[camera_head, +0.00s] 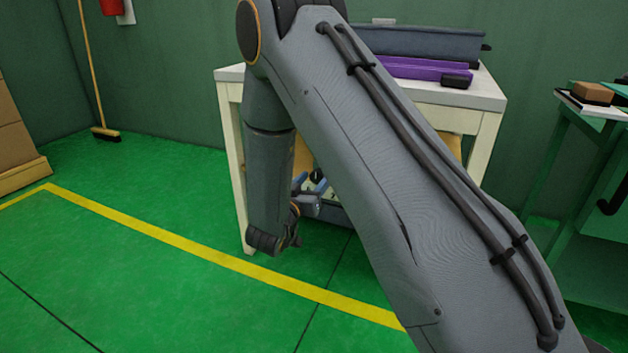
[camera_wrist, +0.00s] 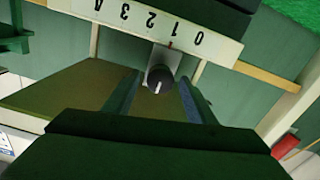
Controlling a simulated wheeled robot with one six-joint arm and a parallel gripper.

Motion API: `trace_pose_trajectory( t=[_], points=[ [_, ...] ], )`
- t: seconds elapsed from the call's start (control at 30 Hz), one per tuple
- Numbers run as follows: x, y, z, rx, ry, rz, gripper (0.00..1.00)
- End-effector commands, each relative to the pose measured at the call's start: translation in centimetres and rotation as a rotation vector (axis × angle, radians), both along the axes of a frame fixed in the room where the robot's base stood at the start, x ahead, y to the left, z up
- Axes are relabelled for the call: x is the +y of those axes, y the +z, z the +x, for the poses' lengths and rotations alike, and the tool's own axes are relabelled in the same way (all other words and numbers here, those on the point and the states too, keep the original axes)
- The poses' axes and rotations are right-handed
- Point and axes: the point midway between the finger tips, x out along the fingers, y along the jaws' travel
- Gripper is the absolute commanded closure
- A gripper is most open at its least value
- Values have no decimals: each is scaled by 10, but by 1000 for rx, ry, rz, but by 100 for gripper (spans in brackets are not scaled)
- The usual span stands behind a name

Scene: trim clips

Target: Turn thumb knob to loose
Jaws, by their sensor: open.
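A dark round thumb knob (camera_wrist: 160,76) with a white pointer line sits in the middle of the wrist view. Its pointer line faces down in that picture. Above it is a pale scale strip (camera_wrist: 120,15) with upside-down figures and a small red mark near the knob. My gripper (camera_wrist: 159,84) is open, with one finger on each side of the knob; whether either touches it I cannot tell. In the head view my gripper (camera_head: 312,188) is low in front of the white table (camera_head: 232,120), partly behind my arm. The knob does not show clearly there.
A purple case (camera_head: 420,70) and a long grey case (camera_head: 420,43) lie on the table. A green stand (camera_head: 575,140) with a brown block (camera_head: 593,93) is at right. Brown boxes (camera_head: 15,140) and a broom (camera_head: 105,134) are at left. The green floor at left is clear.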

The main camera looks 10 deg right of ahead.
Motion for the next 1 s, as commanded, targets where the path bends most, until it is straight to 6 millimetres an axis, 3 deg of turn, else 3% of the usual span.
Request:
trace_pose_trajectory(
  t=[0.6, 1.0],
  points=[
    [44, 1, -60, 1, 1, -1, 49],
    [46, 0, -63, 1, 3, 3, 49]
  ],
)
